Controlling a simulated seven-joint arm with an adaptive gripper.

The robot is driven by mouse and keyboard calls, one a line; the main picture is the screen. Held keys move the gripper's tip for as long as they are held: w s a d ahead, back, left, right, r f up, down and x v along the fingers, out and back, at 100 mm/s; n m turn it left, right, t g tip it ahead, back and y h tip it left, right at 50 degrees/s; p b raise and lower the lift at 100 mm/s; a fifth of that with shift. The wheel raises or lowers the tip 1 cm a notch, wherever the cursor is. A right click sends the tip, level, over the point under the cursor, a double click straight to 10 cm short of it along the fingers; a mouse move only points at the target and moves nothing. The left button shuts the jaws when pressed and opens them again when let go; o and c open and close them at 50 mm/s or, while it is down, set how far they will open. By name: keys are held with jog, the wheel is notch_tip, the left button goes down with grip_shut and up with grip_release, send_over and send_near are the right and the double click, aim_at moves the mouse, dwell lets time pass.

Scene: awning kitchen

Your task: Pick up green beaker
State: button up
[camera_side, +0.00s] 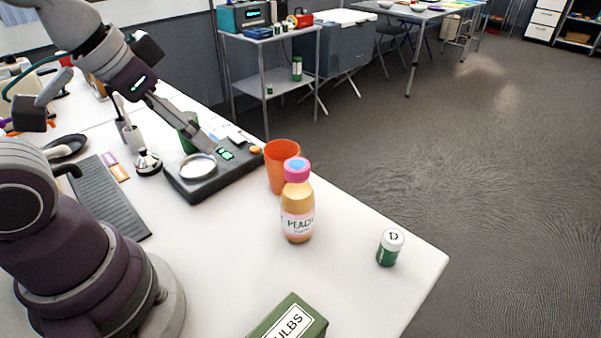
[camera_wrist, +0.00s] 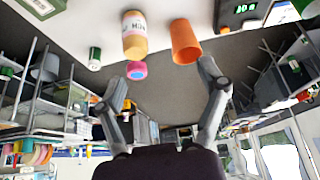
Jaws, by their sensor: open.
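The green beaker (camera_side: 187,134) stands on the white table in the side view, behind the dark scale and partly hidden by my gripper.
A dark scale (camera_side: 208,184) with a round silver plate sits below my gripper. An orange cup (camera_side: 281,168), a peach bottle (camera_side: 297,212) and a green jar (camera_side: 390,248) stand to its right. A green box (camera_side: 290,322) lies at the front. A grey ribbed tray (camera_side: 108,197) is left.

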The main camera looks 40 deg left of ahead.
jog(key=shift+o, duration=1)
jog(key=w+a, duration=0.5)
jog(key=a, duration=0.4)
jog(key=w+a, duration=0.6)
jog(key=a, duration=0.2)
jog(key=s+a+f+t, duration=0.1)
jog(key=s+a+f, duration=0.15)
jog(key=a, duration=0.35)
jog(key=s+a+f, duration=0.2)
jog(key=a+f, duration=0.2)
jog(key=a, duration=0.2)
jog(key=x, duration=1)
jog(key=shift+s+a+f, duration=0.2)
jog(key=shift+a+f, duration=0.05)
jog(key=shift+f, duration=0.05)
jog(key=c, duration=1.2)
